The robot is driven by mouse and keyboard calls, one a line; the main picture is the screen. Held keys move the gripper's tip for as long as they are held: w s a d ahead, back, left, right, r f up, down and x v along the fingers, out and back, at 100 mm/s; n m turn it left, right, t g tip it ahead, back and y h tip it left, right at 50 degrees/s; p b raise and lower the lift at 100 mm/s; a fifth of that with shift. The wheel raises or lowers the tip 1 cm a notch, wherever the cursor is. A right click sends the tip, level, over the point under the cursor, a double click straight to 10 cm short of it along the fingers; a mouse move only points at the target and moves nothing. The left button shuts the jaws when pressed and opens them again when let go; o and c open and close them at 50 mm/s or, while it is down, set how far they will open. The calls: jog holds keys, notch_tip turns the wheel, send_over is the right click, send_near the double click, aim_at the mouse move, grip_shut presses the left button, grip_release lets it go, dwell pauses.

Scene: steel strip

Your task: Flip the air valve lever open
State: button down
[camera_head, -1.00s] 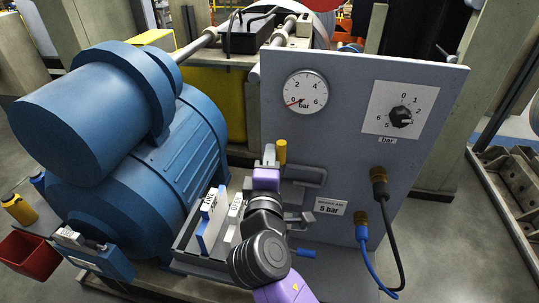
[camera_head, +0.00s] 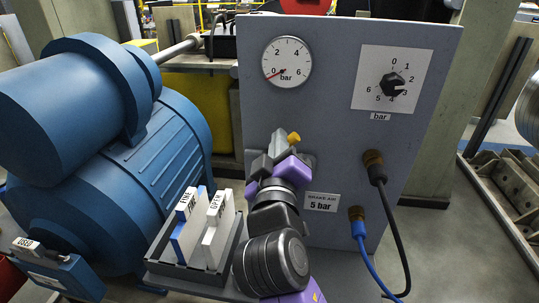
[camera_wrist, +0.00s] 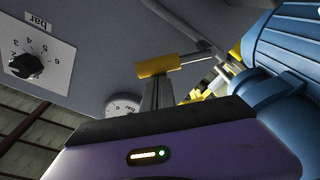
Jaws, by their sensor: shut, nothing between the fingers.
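The air valve lever shows as a yellow grip (camera_head: 294,138) just beyond my fingertips, low on the grey panel; its lower part is hidden behind my gripper. In the wrist view the yellow grip (camera_wrist: 158,66) sits on a thin metal rod, close to the tips of my fingers. My gripper (camera_head: 278,139), with purple and dark parts, is shut and holds nothing. Whether it touches the grip I cannot tell. The valve body is hidden. The pressure gauge (camera_head: 287,62) on the panel has its red needle near 0.
The panel (camera_head: 330,120) also carries a regulator knob (camera_head: 393,84), a "5 bar" label (camera_head: 322,203) and black and blue hoses (camera_head: 368,262). A tray with cards (camera_head: 190,225) stands left of my wrist. A large blue motor (camera_head: 140,170) fills the left.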

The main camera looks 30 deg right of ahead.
jog(key=s+d+f+m+h+b, duration=0.1)
jog(key=s+d+f+m+b, duration=0.1)
jog(key=f+m+b, duration=0.3)
jog(key=d+m+b, duration=0.1)
jog(key=m+b, duration=0.3)
jog(key=b, duration=0.2)
jog(key=shift+g+h+b, duration=0.3)
jog(key=shift+b, duration=0.05)
jog(key=shift+s+d+f, duration=0.1)
jog(key=r+v, duration=0.1)
jog(key=v, duration=0.6)
jog(key=shift+s+a+f+b, duration=0.25)
jog(key=shift+s+f+b, duration=0.1)
jog(key=shift+f, duration=0.1)
jog(key=shift+r, duration=0.1)
